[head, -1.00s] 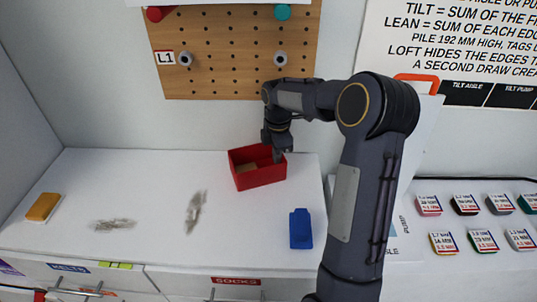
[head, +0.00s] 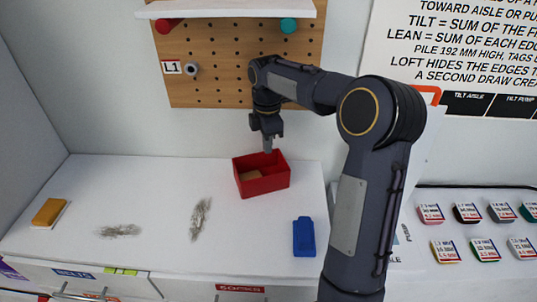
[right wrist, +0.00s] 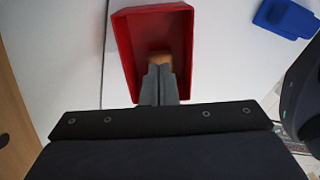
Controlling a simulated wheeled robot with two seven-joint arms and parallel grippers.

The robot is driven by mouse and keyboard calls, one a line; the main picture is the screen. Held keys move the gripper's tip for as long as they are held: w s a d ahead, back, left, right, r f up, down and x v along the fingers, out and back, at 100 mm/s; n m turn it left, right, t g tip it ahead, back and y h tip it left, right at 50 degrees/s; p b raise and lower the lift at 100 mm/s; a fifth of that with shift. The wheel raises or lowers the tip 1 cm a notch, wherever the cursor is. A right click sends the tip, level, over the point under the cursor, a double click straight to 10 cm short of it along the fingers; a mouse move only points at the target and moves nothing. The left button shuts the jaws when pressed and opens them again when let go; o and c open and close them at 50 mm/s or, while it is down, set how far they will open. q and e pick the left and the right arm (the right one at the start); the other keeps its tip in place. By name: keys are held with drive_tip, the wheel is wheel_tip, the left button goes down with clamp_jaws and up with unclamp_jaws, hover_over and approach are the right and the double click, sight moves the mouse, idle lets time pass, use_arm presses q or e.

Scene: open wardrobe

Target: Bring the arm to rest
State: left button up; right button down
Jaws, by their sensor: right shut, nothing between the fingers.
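My right arm reaches in from the lower right of the head view. My right gripper (head: 268,147) points down over the back edge of a red open box (head: 265,187) and is shut and empty. In the right wrist view the shut fingers (right wrist: 159,82) show in front of the red box (right wrist: 123,45). A small tan-orange thing (head: 250,176) lies inside the box; it also shows past the fingertips in the wrist view (right wrist: 160,56). I cannot tell the exact height of the fingertips above the box. My left gripper is not in view.
A blue item (head: 304,238) lies right of the box. Two grey tangled clumps (head: 200,218) and a yellow block (head: 48,212) lie on the white top (head: 150,185). A pegboard (head: 235,70) with pegs stands behind. Several small labelled blocks (head: 485,250) sit at the right.

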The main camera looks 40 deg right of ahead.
drive_tip(key=shift+s+r, duration=0.1)
drive_tip(key=shift+r, duration=0.6)
drive_tip(key=s+a+r+m+t+y+p, duration=0.1)
drive_tip(key=s+a+r+m+t, duration=0.2)
drive_tip(key=s, duration=0.4)
drive_tip(key=s+a+r+m+y+p, duration=0.1)
drive_tip(key=s+a+r+m, duration=0.3)
drive_tip(key=s, duration=0.3)
drive_tip(key=s+a+f+m+t+y+p, duration=0.1)
drive_tip(key=s+a+f+m, duration=0.3)
drive_tip(key=s+a+m, duration=0.4)
drive_tip(key=s+m+t+p, duration=0.1)
drive_tip(key=s, duration=0.3)
drive_tip(key=shift+a+f+m+t+y, duration=0.3)
drive_tip(key=shift+a+y, duration=0.05)
drive_tip(key=shift+y, duration=0.05)
